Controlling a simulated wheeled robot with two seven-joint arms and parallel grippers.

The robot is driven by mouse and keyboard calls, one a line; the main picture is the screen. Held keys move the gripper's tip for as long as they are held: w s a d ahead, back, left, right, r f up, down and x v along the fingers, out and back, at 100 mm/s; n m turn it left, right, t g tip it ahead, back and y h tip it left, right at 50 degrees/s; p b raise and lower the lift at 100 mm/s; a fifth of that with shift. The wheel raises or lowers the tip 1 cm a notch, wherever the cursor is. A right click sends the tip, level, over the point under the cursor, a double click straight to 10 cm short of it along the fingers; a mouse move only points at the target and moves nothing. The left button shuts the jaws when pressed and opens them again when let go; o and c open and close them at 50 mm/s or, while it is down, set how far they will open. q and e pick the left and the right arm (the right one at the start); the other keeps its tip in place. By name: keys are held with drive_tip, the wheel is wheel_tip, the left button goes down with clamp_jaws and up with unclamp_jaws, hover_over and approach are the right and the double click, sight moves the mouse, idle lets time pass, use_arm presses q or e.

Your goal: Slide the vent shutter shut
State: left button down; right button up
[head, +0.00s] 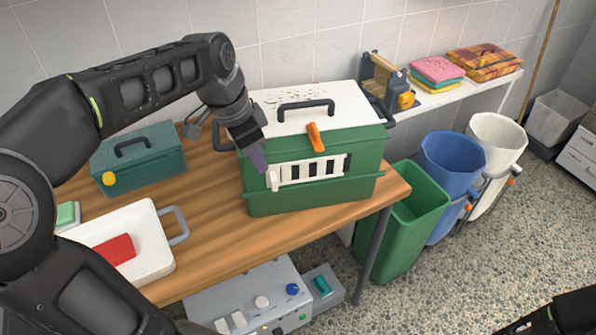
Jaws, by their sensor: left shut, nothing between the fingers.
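The vent shutter (317,169) is a white slotted strip on the front of a green kennel box (262,200) with a white lid. Several dark slots show between its white bars, so the vent looks open. A small white tab (272,180) stands out at the strip's left end. My left gripper (259,160) is shut and empty, pointing down just above and left of the tab. I cannot tell whether its tips touch the box. An orange latch (314,136) hangs over the lid's front edge. Only a dark piece of my right arm shows at the bottom right corner.
A teal toolbox (150,160) and a white tray (150,235) with a red block stand left on the wooden table (215,235). Green (405,240), blue (455,160) and white (500,140) bins stand right of the table. Bare tabletop lies in front of the box.

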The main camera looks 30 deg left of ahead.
use_arm(q)
drive_tip(key=shift+f, duration=0.1)
drive_tip(key=shift+s+a+b+x, duration=0.1)
drive_tip(key=shift+s+b+x, duration=0.05)
drive_tip(key=shift+b+x, duration=0.6)
drive_tip(key=shift+s+a+b+x, duration=0.1)
drive_tip(key=shift+s+b+x, duration=0.05)
drive_tip(key=shift+b+x, duration=0.55)
drive_tip(key=shift+s+a+b+x, duration=0.15)
drive_tip(key=shift+b+x, duration=0.45)
drive_tip(key=shift+x, duration=0.3)
drive_tip(key=shift+f, duration=0.1)
drive_tip(key=shift+d, duration=0.1)
drive_tip(key=shift+w+d, duration=0.7)
drive_tip(key=shift+d, duration=0.05)
drive_tip(key=shift+r+p, duration=0.4)
drive_tip(key=w+d+p+v, duration=0.1)
drive_tip(key=p+v, duration=0.4)
drive_tip(key=v, duration=0.2)
hover_over(272, 179)
drive_tip(key=shift+s+a+r, duration=0.25)
drive_tip(key=shift+s+a, duration=0.2)
